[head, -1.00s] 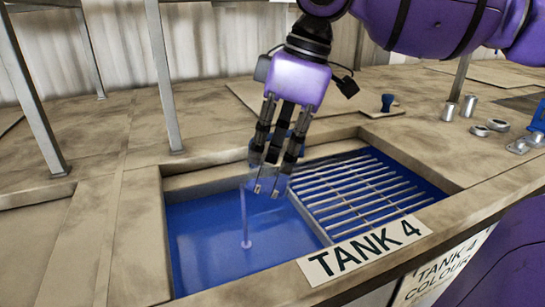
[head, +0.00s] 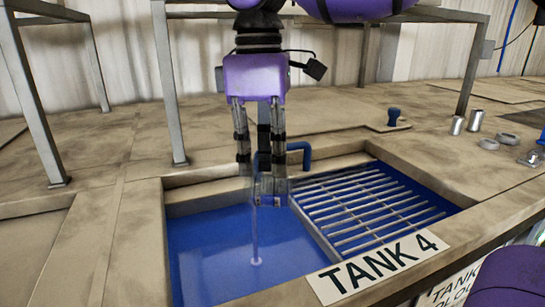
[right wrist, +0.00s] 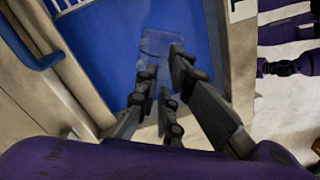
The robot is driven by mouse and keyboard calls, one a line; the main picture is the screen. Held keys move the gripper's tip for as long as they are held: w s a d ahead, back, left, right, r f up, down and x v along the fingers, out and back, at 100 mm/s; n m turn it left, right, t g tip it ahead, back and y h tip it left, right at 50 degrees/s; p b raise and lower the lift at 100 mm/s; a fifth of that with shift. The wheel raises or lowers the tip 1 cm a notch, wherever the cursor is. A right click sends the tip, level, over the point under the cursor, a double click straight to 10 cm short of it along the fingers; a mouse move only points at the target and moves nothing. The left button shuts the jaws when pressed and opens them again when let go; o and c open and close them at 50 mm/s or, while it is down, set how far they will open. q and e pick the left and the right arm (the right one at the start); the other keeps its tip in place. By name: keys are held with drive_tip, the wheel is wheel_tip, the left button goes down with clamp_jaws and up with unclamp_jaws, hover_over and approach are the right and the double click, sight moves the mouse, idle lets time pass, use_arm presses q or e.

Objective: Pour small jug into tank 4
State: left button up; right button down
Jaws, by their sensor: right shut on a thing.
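My right gripper (head: 270,195) points down over the left, open part of tank 4 (head: 185,208). It is shut on the small jug, a clear see-through vessel (right wrist: 160,45) that shows beyond the fingertips in the right wrist view. In the head view the fingers hide most of the jug, so its exact tilt is hard to tell. A thin purple stream (head: 254,235) falls from it into the blue liquid (head: 205,255) and meets the surface at a small pale spot. The "TANK 4" label (head: 378,267) is on the front rim. My left gripper is not in view.
A metal grating (head: 370,205) covers the tank's right part. A blue bent pipe (head: 300,147) stands at the tank's back edge. Metal frame posts (head: 168,90) rise behind.

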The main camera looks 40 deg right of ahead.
drive_tip(key=shift+w+a+r+g+h, duration=0.15)
drive_tip(key=shift+w+a+g+h, duration=0.15)
drive_tip(key=shift+g+h, duration=0.1)
drive_tip(key=shift+w+a+g+h, duration=0.3)
drive_tip(key=shift+a+g, duration=0.05)
drive_tip(key=shift+g, duration=0.15)
drive_tip(key=shift+w+a+f+g+h+b, duration=0.2)
drive_tip(key=shift+w+g+h+b, duration=0.1)
drive_tip(key=shift+b, duration=0.15)
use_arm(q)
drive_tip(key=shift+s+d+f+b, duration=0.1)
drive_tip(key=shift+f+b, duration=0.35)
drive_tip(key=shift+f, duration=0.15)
use_arm(e)
drive_tip(key=shift+w+a+r+h, duration=0.15)
drive_tip(key=shift+a+r+h, duration=0.1)
drive_tip(key=shift+h, duration=0.15)
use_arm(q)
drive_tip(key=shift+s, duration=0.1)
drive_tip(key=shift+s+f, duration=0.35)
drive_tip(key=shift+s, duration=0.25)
